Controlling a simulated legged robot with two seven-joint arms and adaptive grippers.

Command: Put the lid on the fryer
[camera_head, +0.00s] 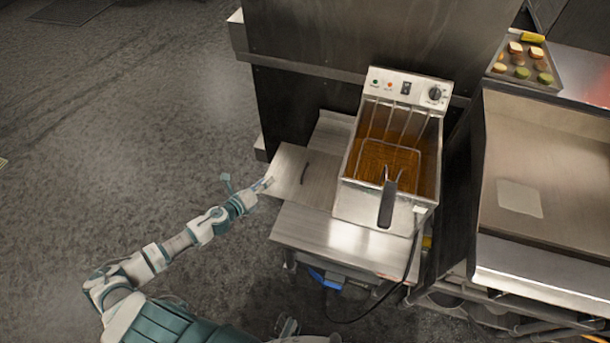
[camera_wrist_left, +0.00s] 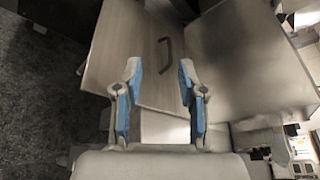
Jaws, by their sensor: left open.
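The lid (camera_head: 292,174) is a flat metal plate with a dark handle (camera_head: 305,173). It lies on the metal stand left of the fryer, its left part reaching past the stand's edge. The fryer (camera_head: 377,207) is open on top, with a wire basket (camera_head: 390,160) in brown oil and a dark basket handle (camera_head: 387,205) toward the front. My left gripper (camera_head: 267,184) is at the lid's left edge. In the left wrist view, the open fingers (camera_wrist_left: 160,85) point at the lid (camera_wrist_left: 125,50); contact cannot be told. My right gripper is not in view.
The metal stand (camera_head: 330,236) has free room in front of the lid. A black cable hangs from the fryer's front right. A flat griddle (camera_head: 550,170) stands at the right, with a tray of food (camera_head: 545,75) behind it. The floor at left is clear.

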